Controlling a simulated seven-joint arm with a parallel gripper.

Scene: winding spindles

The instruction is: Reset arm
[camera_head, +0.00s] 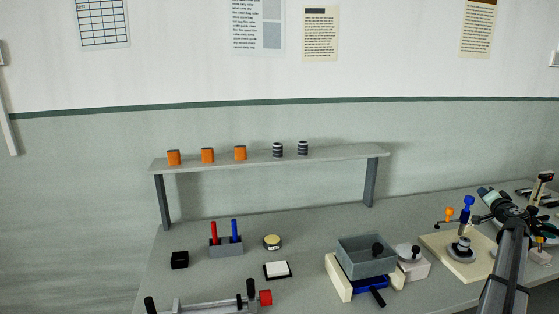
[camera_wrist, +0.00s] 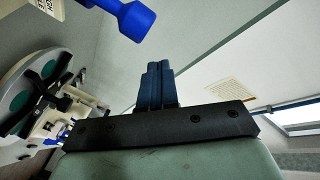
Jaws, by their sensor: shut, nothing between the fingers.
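My arm reaches in from the lower right in the head view. Its end with my gripper (camera_head: 484,192) is raised over the right part of the table, near a blue-handled upright piece (camera_head: 467,203). In the wrist view my gripper (camera_wrist: 158,82) shows two dark blue fingers pressed together with nothing between them. The fingers point toward the wall, clear of any object. A blue knob (camera_wrist: 138,19) hangs into the top of the wrist view, apart from the fingers.
A beige board (camera_head: 435,242) with a grey disc stack (camera_head: 463,247) stands beside my arm. A grey bin (camera_head: 366,256) is left of it. A shelf (camera_head: 270,160) at the back holds orange and striped pieces. A round plate (camera_wrist: 22,78) shows left in the wrist view.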

